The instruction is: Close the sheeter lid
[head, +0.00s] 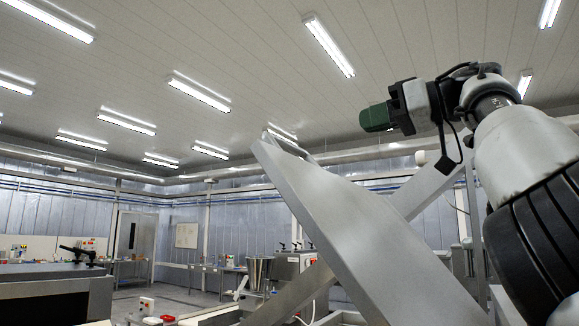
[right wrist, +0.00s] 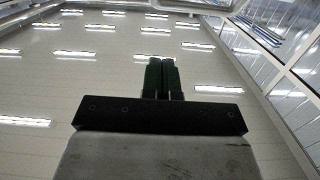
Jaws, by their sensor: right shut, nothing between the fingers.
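The sheeter lid (head: 345,235) is a large grey metal panel in the head view. It stands raised and tilted, its upper end leaning to the left. A metal handle (head: 290,143) sits at its top edge. My right gripper (head: 377,117), with green fingers, is above the lid and to the right of the handle, apart from it. In the right wrist view its fingers (right wrist: 160,78) are together with nothing between them, and only ceiling and walls show beyond. The lower end of the lid is cut off by the frame. My left gripper is not in view.
A slanted metal beam (head: 420,190) rises behind the lid. A dark-fronted metal machine (head: 100,297) stands at the lower left. A steel pot (head: 259,272) and equipment stand farther back. The air left of the lid is clear.

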